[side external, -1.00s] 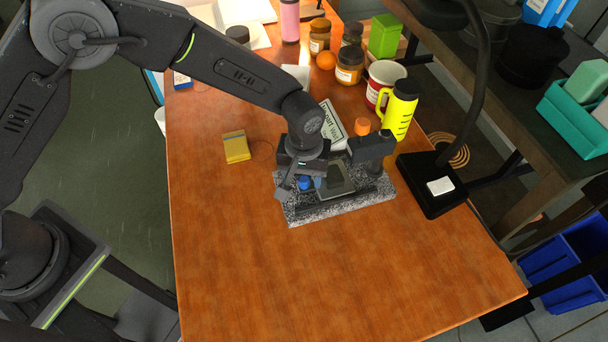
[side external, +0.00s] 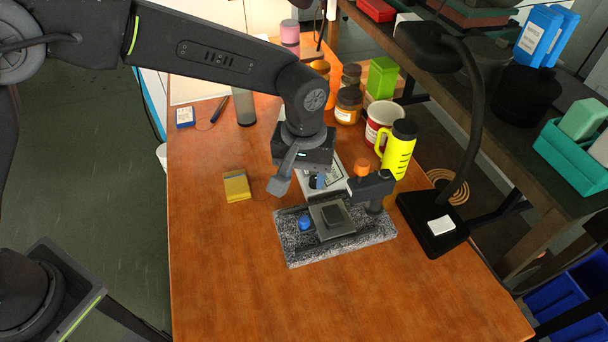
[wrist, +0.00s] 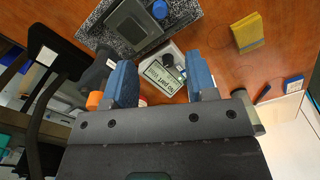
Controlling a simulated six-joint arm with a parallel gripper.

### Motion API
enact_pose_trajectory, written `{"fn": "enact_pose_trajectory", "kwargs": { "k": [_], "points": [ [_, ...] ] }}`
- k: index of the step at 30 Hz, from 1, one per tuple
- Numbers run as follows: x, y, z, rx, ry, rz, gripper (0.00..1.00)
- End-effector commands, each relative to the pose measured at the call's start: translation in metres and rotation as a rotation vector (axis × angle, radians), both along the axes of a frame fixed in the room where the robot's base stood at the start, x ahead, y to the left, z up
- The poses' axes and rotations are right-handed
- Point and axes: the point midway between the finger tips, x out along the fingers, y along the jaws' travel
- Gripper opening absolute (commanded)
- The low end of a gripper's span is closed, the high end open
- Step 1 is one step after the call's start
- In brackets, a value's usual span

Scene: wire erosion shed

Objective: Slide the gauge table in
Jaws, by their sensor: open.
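The gauge table, a grey square plate (side external: 322,213) with a darker block on top, sits on a speckled granite base (side external: 295,253). A blue knob (side external: 305,222) stands at its left side. The plate (wrist: 126,24), knob (wrist: 160,9) and base (wrist: 95,20) show at the top of the wrist view.
A yellow box (side external: 237,187) lies to the left. A yellow bottle (side external: 399,150), a red-and-white tub (side external: 385,122) and a black lamp (side external: 432,222) stand to the right. The table's front is clear.

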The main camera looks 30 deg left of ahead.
Motion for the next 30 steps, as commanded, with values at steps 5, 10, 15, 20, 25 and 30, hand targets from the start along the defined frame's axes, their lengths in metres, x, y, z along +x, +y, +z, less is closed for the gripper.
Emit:
{"fn": "enact_pose_trajectory", "kwargs": {
  "k": [5,10,15,20,25,30],
  "points": [
    [-0.001,0.005,-0.002,-0.034,0.018,0.095,0.52],
    [-0.004,0.029,-0.007,-0.193,0.121,0.601,0.52],
    [-0.001,0.053,-0.009,-0.308,0.216,1.085,0.52],
    [0.001,0.059,-0.014,-0.339,0.249,1.247,0.52],
    [0.0,0.049,-0.035,-0.337,0.251,1.246,0.52],
    [0.0,0.036,-0.068,-0.334,0.252,1.242,0.52]
  ]
}}
